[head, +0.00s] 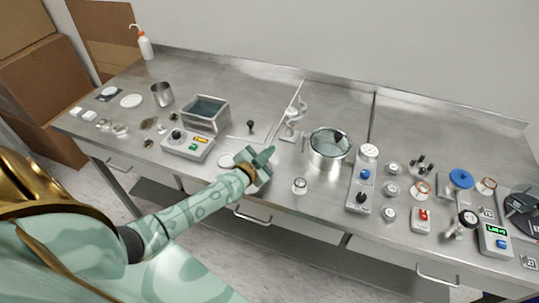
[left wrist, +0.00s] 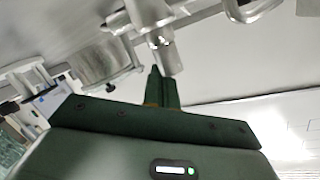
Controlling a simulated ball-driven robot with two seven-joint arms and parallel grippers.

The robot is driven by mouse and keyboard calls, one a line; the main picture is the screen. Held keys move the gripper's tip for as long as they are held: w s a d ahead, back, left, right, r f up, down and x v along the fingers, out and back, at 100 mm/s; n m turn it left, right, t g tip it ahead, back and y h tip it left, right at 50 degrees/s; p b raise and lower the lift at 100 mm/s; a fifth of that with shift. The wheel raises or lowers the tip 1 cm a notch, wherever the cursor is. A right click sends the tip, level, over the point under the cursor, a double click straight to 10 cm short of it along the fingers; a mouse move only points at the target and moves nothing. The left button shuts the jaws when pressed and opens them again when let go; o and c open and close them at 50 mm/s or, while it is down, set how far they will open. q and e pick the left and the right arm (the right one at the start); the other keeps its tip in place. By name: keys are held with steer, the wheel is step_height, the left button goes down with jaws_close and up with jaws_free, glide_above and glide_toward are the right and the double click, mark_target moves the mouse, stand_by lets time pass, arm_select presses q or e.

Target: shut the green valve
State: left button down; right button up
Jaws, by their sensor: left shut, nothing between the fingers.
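My left gripper (head: 267,153) reaches over the steel bench near its front middle, its green fingers shut and empty. In the left wrist view the fingers (left wrist: 166,88) show together, close to a pale grey cylindrical fitting (left wrist: 163,55); I cannot tell whether they touch. In the head view a pale upright fitting with clear parts (head: 292,118) stands beyond and right of the fingertips. I cannot make out a green valve in either view; it may be hidden or too small. My right gripper is not in view.
A round steel pot (head: 329,146) stands right of my left gripper. A grey box with knobs (head: 188,145) and a steel water bath (head: 206,113) stand to the left. Many small instruments crowd the right, including a blue-topped item (head: 461,179). The front strip near a small jar (head: 299,186) is clear.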

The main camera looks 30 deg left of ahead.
arm_select(q)
steer(key=shift+r+p, duration=0.2)
steer(key=shift+p, duration=0.2)
steer(key=n+y+p, duration=0.2)
steer(key=p, duration=0.1)
steer(key=y+p, duration=0.1)
steer(key=shift+w+a+r+n+g+p, duration=0.25)
steer(key=shift+a+r+n+g+p, duration=0.05)
steer(key=shift+n+p, duration=0.1)
steer(key=shift+a+f+y, duration=0.15)
steer(key=shift+f+y, duration=0.1)
steer(key=shift+y, duration=0.25)
steer(key=shift+f, duration=0.2)
steer(key=shift+r+n+y, duration=0.15)
steer(key=shift+n+y, duration=0.15)
steer(key=shift+n, duration=0.1)
steer(key=shift+g+p, duration=0.3)
steer(key=shift+p, duration=0.15)
steer(key=shift+f+n+y, duration=0.2)
steer(key=shift+n+y, duration=0.1)
